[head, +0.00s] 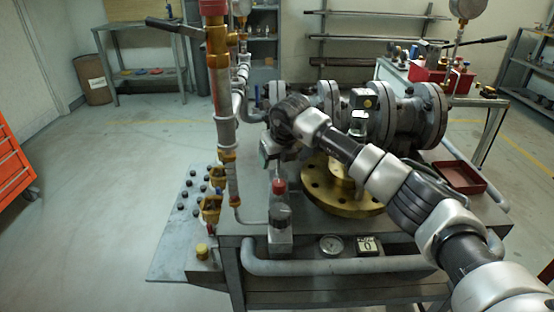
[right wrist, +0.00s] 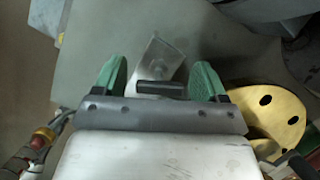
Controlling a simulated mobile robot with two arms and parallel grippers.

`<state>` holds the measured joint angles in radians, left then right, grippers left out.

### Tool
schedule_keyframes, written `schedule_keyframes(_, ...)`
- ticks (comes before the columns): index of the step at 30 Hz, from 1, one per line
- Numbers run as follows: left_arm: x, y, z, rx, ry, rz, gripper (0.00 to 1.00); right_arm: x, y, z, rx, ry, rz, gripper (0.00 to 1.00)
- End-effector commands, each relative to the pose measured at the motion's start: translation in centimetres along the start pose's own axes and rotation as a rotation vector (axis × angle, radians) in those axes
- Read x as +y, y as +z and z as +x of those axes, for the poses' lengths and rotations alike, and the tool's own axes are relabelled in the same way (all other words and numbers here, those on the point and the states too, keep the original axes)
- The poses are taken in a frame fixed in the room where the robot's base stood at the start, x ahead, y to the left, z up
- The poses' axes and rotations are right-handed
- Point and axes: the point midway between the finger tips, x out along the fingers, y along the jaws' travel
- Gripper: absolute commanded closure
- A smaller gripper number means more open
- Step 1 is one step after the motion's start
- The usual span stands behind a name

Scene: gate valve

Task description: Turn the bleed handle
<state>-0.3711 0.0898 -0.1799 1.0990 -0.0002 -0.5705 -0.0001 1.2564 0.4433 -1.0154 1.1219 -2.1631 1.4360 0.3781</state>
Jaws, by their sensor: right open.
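My right gripper (head: 266,152) hangs at the near left end of the large grey valve body, above a small upright fitting with a red collar (head: 279,186). In the right wrist view the green fingers of my right gripper (right wrist: 160,75) are apart. A pale metal piece (right wrist: 155,55) shows between and beyond them; I cannot tell whether they touch it. I cannot tell which part is the bleed handle. My left gripper is not in view.
A vertical pipe (head: 226,130) with yellow valves (head: 211,207) stands left of my gripper. A brass flange (head: 345,196) lies on the bench to the right and shows in the right wrist view (right wrist: 270,115). A gauge (head: 331,245) lies at the front. A red tray (head: 460,178) is farther right.

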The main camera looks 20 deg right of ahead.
Motion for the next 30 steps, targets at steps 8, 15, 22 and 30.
schedule_keyframes(8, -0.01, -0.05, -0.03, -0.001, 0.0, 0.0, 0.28, 0.01, -0.05, 1.01, 0.001, 0.0, -0.002, 0.28)
schedule_keyframes(15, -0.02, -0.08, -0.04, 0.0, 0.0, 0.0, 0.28, 0.01, -0.04, 0.98, 0.001, 0.0, -0.001, 0.43)
schedule_keyframes(22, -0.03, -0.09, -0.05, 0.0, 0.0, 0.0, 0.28, 0.0, -0.04, 0.95, 0.001, 0.0, -0.001, 0.77)
schedule_keyframes(30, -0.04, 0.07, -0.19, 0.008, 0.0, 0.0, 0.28, -0.05, 0.07, 0.8, 0.001, -0.048, 0.112, 0.77)
